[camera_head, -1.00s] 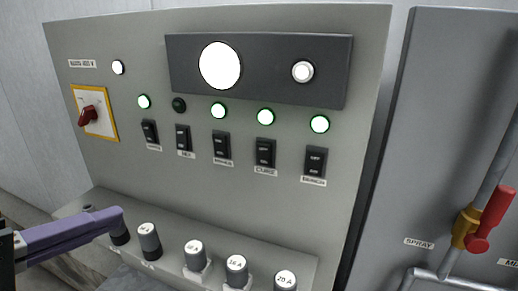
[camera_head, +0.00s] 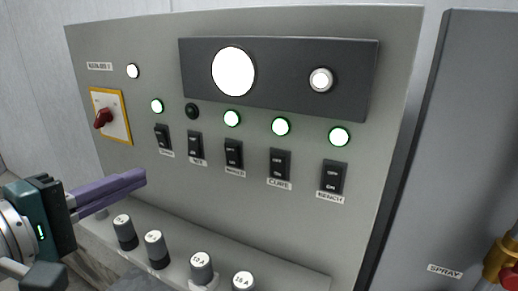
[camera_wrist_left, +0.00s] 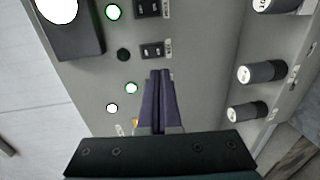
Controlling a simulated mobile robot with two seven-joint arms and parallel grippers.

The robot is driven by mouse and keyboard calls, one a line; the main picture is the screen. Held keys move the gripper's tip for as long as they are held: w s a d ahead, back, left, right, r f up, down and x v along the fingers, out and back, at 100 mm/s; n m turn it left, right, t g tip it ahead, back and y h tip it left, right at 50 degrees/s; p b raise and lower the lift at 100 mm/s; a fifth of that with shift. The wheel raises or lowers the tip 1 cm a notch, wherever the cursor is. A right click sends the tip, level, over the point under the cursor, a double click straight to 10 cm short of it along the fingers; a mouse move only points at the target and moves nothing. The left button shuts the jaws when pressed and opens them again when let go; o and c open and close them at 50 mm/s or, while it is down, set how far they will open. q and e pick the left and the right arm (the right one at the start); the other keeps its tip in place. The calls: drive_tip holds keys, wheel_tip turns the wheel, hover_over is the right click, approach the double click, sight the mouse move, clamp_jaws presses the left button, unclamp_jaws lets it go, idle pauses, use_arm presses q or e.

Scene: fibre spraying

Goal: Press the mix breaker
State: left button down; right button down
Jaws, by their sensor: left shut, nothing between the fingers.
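The mix breaker (camera_head: 195,147) is the second black rocker switch from the left on the grey panel, its small label blurred. The round lamp (camera_head: 192,111) above it is dark. My left gripper (camera_head: 142,177) is shut and empty, its purple fingers below and left of the mix breaker and apart from it in the picture. In the left wrist view the mix breaker (camera_wrist_left: 152,50) lies just beyond the fingertips (camera_wrist_left: 158,73). The leftmost switch (camera_head: 162,137) is largely hidden there behind the fingers. I cannot tell the fingertips' exact distance from the panel. My right gripper is not in view.
Several similar switches, such as the bench one (camera_head: 333,177), sit in the same row under lit green lamps (camera_head: 339,136). A red rotary knob (camera_head: 104,118) is at left. Fuse caps (camera_head: 157,250) stick out on the ledge below. A grey cabinet (camera_head: 450,150) stands at right.

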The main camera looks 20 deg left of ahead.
sight(193, 155)
use_arm(q)
drive_tip(key=w, duration=0.3)
drive_tip(key=w+f+p, duration=0.1)
drive_tip(key=w, duration=0.2)
drive_tip(key=w+d, duration=0.1)
drive_tip(key=w, duration=0.3)
drive_tip(key=shift+f, duration=0.15)
drive_tip(key=shift+f, duration=0.25)
drive_tip(key=shift+w+a+r+b, duration=0.1)
drive_tip(key=shift+w+b, duration=0.05)
drive_tip(key=shift+b, duration=0.35)
